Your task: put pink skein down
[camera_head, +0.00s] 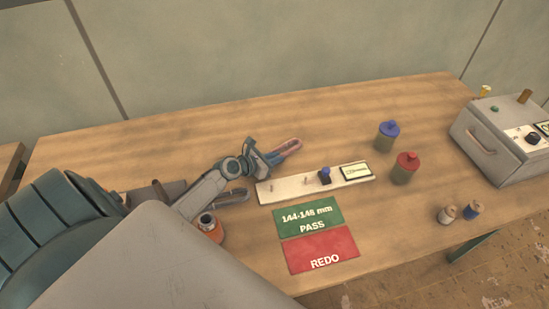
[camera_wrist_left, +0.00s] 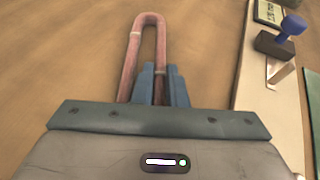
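The pink skein (camera_head: 288,146) is a long narrow loop, near the back left end of the white measuring board (camera_head: 290,188). My left gripper (camera_head: 271,157) is at its near end. In the left wrist view the pink skein (camera_wrist_left: 150,22) points away from me, and the left gripper's blue fingers (camera_wrist_left: 160,84) are closed around its right strand. I cannot tell whether the skein touches the table. A green PASS card (camera_head: 308,217), marked 144-148 mm, and a red REDO card (camera_head: 321,250) lie in front of the board. My right gripper is not in view.
The board carries pegs, a blue-knobbed slider (camera_head: 325,175) and a display (camera_head: 355,172). Blue-lidded (camera_head: 387,136) and red-lidded (camera_head: 404,168) jars stand right of it. An orange jar (camera_head: 210,228) and a grey loop (camera_head: 233,197) are at left. A grey machine (camera_head: 500,140) stands far right.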

